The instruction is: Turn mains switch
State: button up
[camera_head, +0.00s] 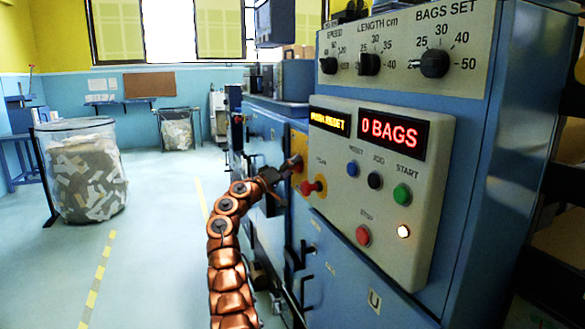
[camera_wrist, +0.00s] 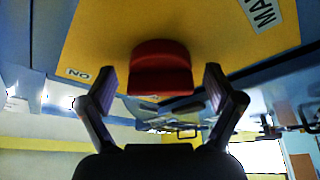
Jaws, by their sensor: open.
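The mains switch (camera_wrist: 160,68) is a red knob on a yellow plate (camera_wrist: 100,35) in the wrist view. The plate carries an ON label at its left and a partly cut-off label starting "MA" at its right, both seen turned over. My gripper (camera_wrist: 160,80) is open, with one finger to each side of the red knob and a visible gap on both sides. In the head view, the yellow plate (camera_head: 298,140) is on the machine's side, and my gripper (camera_head: 282,172) is at it, hiding most of the knob.
A red knob (camera_head: 313,187) on a yellow base sits close to my gripper. The control panel (camera_head: 340,200) to the right shows "0 BAGS" and has several buttons. Blue cabinet doors with black handles (camera_head: 305,252) lie below. Open floor (camera_head: 150,240) is to the left.

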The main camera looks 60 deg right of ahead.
jog(key=shift+a, duration=0.1)
jog(key=v, duration=1.1)
jog(key=shift+w+a, duration=0.2)
jog(key=shift+s+a+f, duration=0.1)
jog(key=shift+a, duration=0.1)
dwell(0.5)
dwell(0.6)
